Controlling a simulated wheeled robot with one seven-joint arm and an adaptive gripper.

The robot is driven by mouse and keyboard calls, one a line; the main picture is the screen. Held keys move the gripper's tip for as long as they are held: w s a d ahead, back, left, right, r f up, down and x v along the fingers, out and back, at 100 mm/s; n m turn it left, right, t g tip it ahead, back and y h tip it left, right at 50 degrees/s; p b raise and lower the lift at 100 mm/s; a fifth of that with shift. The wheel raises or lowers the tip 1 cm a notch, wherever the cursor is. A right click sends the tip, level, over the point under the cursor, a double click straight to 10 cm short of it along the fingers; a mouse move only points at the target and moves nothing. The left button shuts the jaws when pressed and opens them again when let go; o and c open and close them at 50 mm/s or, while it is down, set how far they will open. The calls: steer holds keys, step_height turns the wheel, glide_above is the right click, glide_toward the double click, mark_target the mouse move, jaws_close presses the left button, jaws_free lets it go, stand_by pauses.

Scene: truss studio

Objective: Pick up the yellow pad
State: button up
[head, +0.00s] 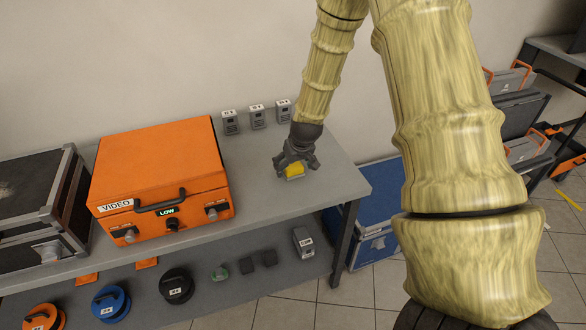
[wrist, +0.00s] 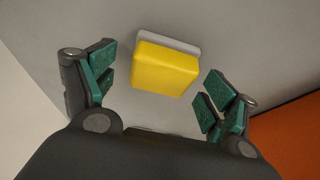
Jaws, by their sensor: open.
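The yellow pad (wrist: 165,70) lies on the grey bench top, with a light grey edge or base showing along its far side. In the head view the pad (head: 294,171) is partly hidden by my gripper. My gripper (head: 294,163) is right over it, pointing down near the right end of the bench. In the wrist view my gripper (wrist: 157,95) is open, one green-padded finger to each side of the pad. There is a gap between the pad and each finger. The fingers do not touch it.
An orange case (head: 160,165) labelled VIDEO stands on the bench (head: 255,190) left of my gripper. Several small grey devices (head: 257,117) stand by the wall behind. A dark case (head: 40,210) is at far left. Cable reels (head: 176,286) lie on the lower shelf.

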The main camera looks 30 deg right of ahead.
steer(key=shift+w+f, duration=0.1)
steer(key=shift+f, duration=0.2)
steer(key=c, duration=1.1)
steer(key=shift+r, duration=0.1)
steer(key=shift+r+b, duration=0.35)
steer(key=shift+r, duration=1.3)
steer(key=s+a+b, duration=0.1)
steer(key=s+a, duration=0.2)
steer(key=s, duration=0.1)
steer(key=s+a+r+b, duration=0.1)
steer(key=s+a, duration=0.2)
steer(key=s, duration=0.1)
steer(key=s+a+b, duration=0.1)
steer(key=s+a, duration=0.2)
steer(key=s, duration=0.2)
steer(key=shift+a+r, duration=0.15)
steer(key=shift+r, duration=0.15)
